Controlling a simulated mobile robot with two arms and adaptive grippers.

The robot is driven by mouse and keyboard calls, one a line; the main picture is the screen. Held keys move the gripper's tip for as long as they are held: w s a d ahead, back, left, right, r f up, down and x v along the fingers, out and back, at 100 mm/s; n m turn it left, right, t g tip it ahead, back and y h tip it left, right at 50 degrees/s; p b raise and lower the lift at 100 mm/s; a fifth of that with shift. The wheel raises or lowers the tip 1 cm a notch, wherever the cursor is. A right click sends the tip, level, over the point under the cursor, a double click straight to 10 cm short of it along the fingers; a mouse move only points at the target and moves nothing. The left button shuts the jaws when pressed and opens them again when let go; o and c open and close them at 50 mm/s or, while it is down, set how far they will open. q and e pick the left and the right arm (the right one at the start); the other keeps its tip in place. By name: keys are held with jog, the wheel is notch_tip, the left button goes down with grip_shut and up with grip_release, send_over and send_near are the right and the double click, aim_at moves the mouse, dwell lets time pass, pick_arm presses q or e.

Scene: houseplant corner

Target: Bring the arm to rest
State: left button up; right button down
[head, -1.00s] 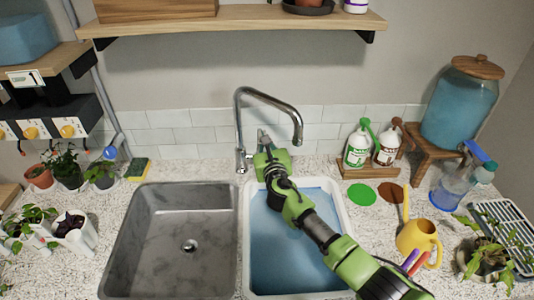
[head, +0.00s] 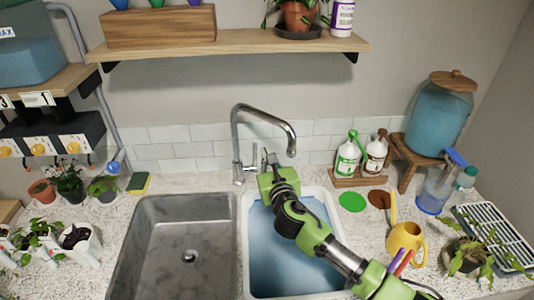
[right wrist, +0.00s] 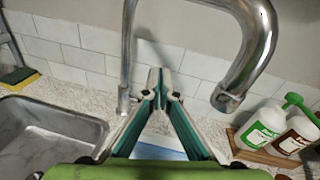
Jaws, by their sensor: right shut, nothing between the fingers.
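My right arm reaches in from the lower right of the head view, over the water-filled basin (head: 285,262). My right gripper (head: 268,158) is at the basin's far edge, just right of the base of the metal faucet (head: 237,145). In the right wrist view the gripper (right wrist: 160,75) has its fingertips together with nothing between them. There the faucet's upright (right wrist: 127,60) stands just left of the fingers, and its spout curves over to the right. I cannot tell whether the fingers touch the faucet. My left gripper is not in view.
An empty grey sink (head: 180,245) is left of the basin. A yellow watering can (head: 405,242), two spray bottles on a wooden stand (head: 358,182) and a blue water dispenser (head: 435,120) stand to the right. A wooden shelf (head: 230,45) hangs above the faucet.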

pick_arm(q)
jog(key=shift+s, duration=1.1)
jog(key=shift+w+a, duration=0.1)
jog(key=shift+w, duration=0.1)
